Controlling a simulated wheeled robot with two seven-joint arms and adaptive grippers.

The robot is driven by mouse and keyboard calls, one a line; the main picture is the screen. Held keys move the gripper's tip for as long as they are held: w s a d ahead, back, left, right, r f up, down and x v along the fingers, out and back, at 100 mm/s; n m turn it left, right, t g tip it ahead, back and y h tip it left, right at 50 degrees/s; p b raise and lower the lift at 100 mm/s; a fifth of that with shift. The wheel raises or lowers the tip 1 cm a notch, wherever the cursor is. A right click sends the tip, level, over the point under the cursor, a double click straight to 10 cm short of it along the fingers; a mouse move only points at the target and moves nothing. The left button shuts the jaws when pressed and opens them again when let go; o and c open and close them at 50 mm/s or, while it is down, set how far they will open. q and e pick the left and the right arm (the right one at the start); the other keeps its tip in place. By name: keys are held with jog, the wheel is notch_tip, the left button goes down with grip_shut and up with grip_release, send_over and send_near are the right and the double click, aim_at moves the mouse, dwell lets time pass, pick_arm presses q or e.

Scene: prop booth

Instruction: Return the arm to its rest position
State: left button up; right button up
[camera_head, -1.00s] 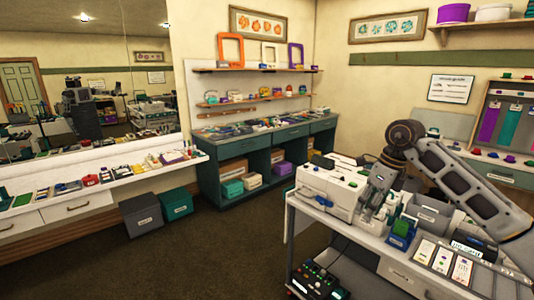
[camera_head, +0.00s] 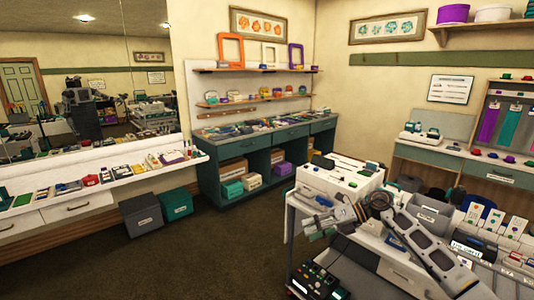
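My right arm (camera_head: 420,238) comes in from the lower right. It reaches left across the front of the white-topped cart. My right gripper (camera_head: 314,220) points left, beside the front of the white machine (camera_head: 335,181) on the cart. Its fingers look spread, and I see nothing held between them. The arm covers part of the cart top and the cart's front. My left arm and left gripper are not in view.
The cart (camera_head: 368,262) also carries grey bins (camera_head: 433,214) and upright cards (camera_head: 496,220). A black box with coloured buttons (camera_head: 317,281) sits low on the cart. Dark floor (camera_head: 215,250) is open to the left, before the green workbench (camera_head: 240,172) and white counter (camera_head: 95,190).

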jog(key=w+d+f+m+t, duration=0.1)
jog(key=w+f+m+t, duration=0.1)
jog(key=f+m+t, duration=0.5)
jog(key=w+d+f+m+t, duration=0.25)
jog(key=f+m, duration=0.55)
jog(key=f, duration=0.5)
jog(key=s+d+f+m+t+h, duration=0.1)
jog(key=s+d+f+m+h, duration=0.25)
jog(key=f, duration=0.55)
jog(key=s+d+f+m+t+h, duration=0.1)
jog(key=s+d+f+m+h, duration=0.15)
jog(key=f+m, duration=0.4)
jog(key=s+d+f+m+h, duration=0.2)
jog(key=s+f, duration=0.2)
jog(key=f, duration=0.6)
jog(key=s+d+f+m+g+h, duration=0.2)
jog(key=s+f+m, duration=0.1)
jog(key=s+f, duration=0.7)
jog(key=s+d+f+m+g+h, duration=0.1)
jog(key=s+f+m+g+h, duration=0.15)
jog(key=s+f, duration=0.85)
jog(key=s+f+m+g, duration=0.2)
jog(key=s+f+g, duration=0.1)
jog(key=s, duration=1.2)
jog(key=s+a+f+m+g, duration=0.1)
jog(key=s+f+m+g, duration=0.2)
jog(key=s, duration=1.3)
jog(key=shift+s+a+f+g, duration=0.2)
jog(key=shift+f+g, duration=0.1)
jog(key=shift+f, duration=0.15)
